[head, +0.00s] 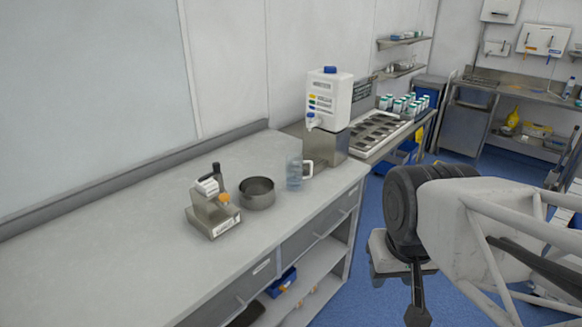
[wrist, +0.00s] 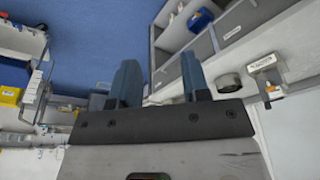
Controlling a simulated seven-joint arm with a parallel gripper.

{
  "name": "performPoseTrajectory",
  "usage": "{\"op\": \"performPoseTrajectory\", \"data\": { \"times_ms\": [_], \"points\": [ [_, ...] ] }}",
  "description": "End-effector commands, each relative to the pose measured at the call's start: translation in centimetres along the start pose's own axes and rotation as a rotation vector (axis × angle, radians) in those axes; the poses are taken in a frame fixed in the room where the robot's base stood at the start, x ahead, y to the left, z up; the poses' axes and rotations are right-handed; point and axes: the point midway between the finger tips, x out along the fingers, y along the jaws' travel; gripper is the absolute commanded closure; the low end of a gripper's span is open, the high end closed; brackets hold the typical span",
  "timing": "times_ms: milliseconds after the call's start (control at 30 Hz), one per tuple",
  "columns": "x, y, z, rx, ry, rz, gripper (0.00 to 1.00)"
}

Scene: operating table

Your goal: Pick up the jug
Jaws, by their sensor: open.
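The jug (head: 294,172) is clear bluish with a white handle on its right side. It stands upright near the right end of the grey counter (head: 130,235), in front of the white dispenser. My gripper (wrist: 160,78) is open, with two blue-grey fingers spread apart and nothing visible between them. In the head view my arm is at the right, over the floor and well apart from the jug. I cannot make out the jug in the wrist view; a finger may hide it.
A dark round bowl (head: 257,192) stands just left of the jug. A small device (head: 213,207) stands further left. The white dispenser (head: 329,98) on a metal stand (head: 327,145) is close behind the jug. The counter's front left is clear.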

Motion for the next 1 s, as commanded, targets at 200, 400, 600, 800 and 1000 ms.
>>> {"op": "performPoseTrajectory", "data": {
  "times_ms": [200, 400, 600, 800, 1000],
  "points": [
    [0.0, 0.0, 0.0, 0.0, 0.0, 0.0, 0.57],
    [0.0, 0.0, 0.0, 0.0, 0.0, 0.0, 0.55],
    [0.0, 0.0, -0.1, 0.001, 0.0, 0.0, 0.55],
    [-0.3, -0.1, -1.3, 0.034, -0.005, 0.0, 0.55],
    [-0.8, -0.2, -4.8, 0.129, -0.021, 0.0, 0.55]
  ]
}}
